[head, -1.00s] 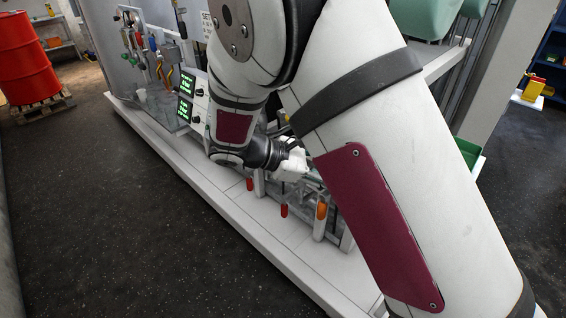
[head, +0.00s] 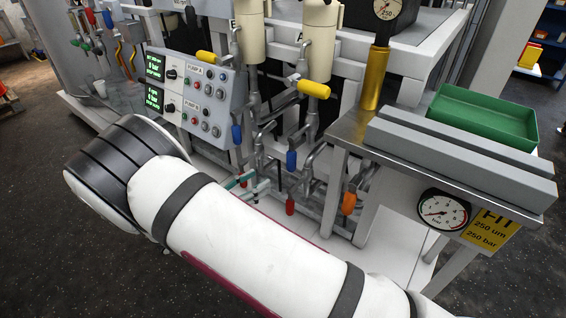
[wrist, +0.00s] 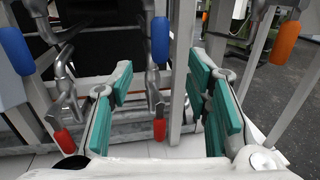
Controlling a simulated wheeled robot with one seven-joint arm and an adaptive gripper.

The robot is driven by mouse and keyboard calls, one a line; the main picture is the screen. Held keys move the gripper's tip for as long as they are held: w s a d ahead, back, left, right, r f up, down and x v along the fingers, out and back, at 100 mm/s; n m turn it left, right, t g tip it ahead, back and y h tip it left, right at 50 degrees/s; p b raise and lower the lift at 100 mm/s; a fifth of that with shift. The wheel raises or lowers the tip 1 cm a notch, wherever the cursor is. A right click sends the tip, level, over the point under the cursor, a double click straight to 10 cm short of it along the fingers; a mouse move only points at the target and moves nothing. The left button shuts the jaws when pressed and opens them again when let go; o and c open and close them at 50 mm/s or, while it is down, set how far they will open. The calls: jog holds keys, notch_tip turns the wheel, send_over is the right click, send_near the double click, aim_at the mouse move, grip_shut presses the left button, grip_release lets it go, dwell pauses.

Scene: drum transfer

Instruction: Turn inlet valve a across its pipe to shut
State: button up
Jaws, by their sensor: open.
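Several pipe valves with coloured handles stand in the rig; I read no label naming inlet valve a. In the head view a right blue handle (head: 292,160) and a left blue handle (head: 236,134) hang along their pipes, with a red handle (head: 290,207) below. Two yellow handles, left (head: 207,57) and right (head: 313,88), lie crosswise above. My gripper (wrist: 162,108) is open and empty, its teal pads spread. In the wrist view, the middle blue handle (wrist: 160,40) and a red handle (wrist: 159,129) appear between the fingers, with no contact visible. In the head view my arm hides most of the gripper.
An orange handle (head: 348,203) hangs by the bench leg at right. The grey bench (head: 345,128) carries a green tray (head: 485,117), and a pressure gauge (head: 443,211) sits below. The pump panel (head: 200,100) stands left. Frame posts and pipes crowd the gripper.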

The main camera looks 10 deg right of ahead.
aim_at(288, 163)
jog(key=b+x, duration=0.2)
jog(key=x, duration=1.1)
jog(key=shift+w+d+r, duration=0.1)
jog(key=shift+w+d, duration=0.15)
jog(key=shift+d, duration=0.05)
grip_shut()
